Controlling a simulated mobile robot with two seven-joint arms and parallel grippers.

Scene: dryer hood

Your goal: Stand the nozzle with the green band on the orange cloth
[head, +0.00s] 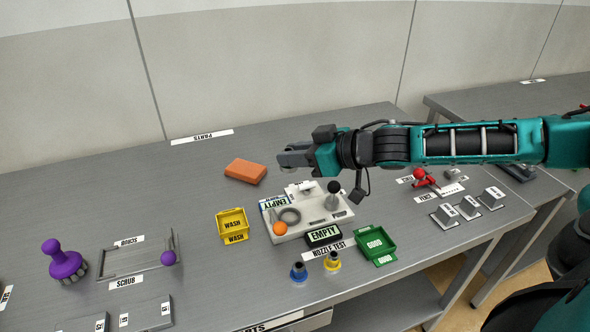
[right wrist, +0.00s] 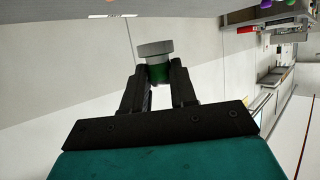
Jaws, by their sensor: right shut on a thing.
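My right gripper (head: 292,157) is shut on the nozzle with the green band. In the right wrist view the nozzle's wide grey end (right wrist: 156,48) sticks out past the fingertips, with the green band between the fingers. In the head view it is hard to tell apart from the fingers. The gripper is above the table, just right of the orange cloth (head: 245,171). The cloth is a flat orange block shape with nothing on it. My left gripper is not in view.
A test fixture (head: 330,212) with an orange ball and a black knob stands in front of the gripper. A yellow WASH bin (head: 232,226), a green GOOD bin (head: 376,247), a blue-banded nozzle (head: 298,272) and a yellow-banded nozzle (head: 332,261) are nearby. Table left of the cloth is clear.

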